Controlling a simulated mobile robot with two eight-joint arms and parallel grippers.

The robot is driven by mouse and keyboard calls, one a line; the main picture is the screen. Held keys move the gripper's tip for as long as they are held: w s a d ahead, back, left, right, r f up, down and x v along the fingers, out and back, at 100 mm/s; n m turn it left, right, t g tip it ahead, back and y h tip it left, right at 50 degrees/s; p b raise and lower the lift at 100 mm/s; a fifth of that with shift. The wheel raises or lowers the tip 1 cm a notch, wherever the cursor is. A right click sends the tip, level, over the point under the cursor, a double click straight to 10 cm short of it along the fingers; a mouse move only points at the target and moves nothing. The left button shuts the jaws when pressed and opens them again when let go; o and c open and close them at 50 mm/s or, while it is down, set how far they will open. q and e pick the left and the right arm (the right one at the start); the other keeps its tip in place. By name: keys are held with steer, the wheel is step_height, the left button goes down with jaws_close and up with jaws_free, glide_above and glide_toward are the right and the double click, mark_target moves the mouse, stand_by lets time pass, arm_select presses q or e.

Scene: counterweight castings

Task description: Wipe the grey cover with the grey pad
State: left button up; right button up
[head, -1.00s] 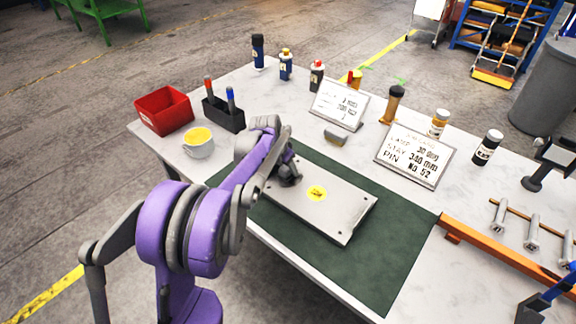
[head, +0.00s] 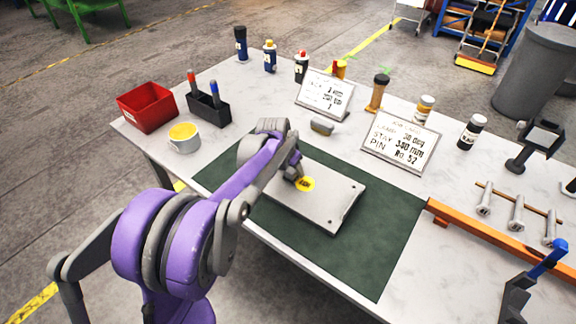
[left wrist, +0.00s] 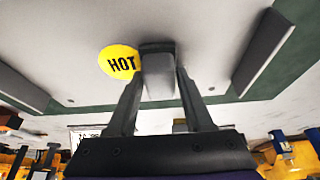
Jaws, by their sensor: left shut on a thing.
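The grey cover (head: 318,205) is a flat plate lying on a dark green mat (head: 370,255), with a round yellow sticker (head: 307,184) on it. In the left wrist view the sticker (left wrist: 119,62) reads "HOT". My left gripper (head: 297,174) is over the cover, beside the sticker. It is shut on the grey pad (left wrist: 158,78), a small block between the two fingers. The pad is at or very near the cover's surface; I cannot tell if it touches. The arm hides the cover's far left part in the head view. My right gripper is not in view.
A yellow-topped white tub (head: 184,137), a red bin (head: 147,107) and a black pen holder (head: 209,108) stand left. An orange bar (head: 480,232) lies right.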

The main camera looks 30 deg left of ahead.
arm_select(q)
steer(key=shift+s+a, duration=0.15)
steer(key=shift+s, duration=0.75)
steer(key=shift+w+a+f, duration=0.1)
steer(key=shift+w+a, duration=0.05)
steer(key=shift+a, duration=1.75)
steer(key=shift+w+a, duration=0.2)
steer(key=shift+a, duration=1.7)
steer(key=shift+d+r+p, duration=0.1)
steer(key=shift+r+p, duration=1.55)
steer(key=shift+r, duration=1.45)
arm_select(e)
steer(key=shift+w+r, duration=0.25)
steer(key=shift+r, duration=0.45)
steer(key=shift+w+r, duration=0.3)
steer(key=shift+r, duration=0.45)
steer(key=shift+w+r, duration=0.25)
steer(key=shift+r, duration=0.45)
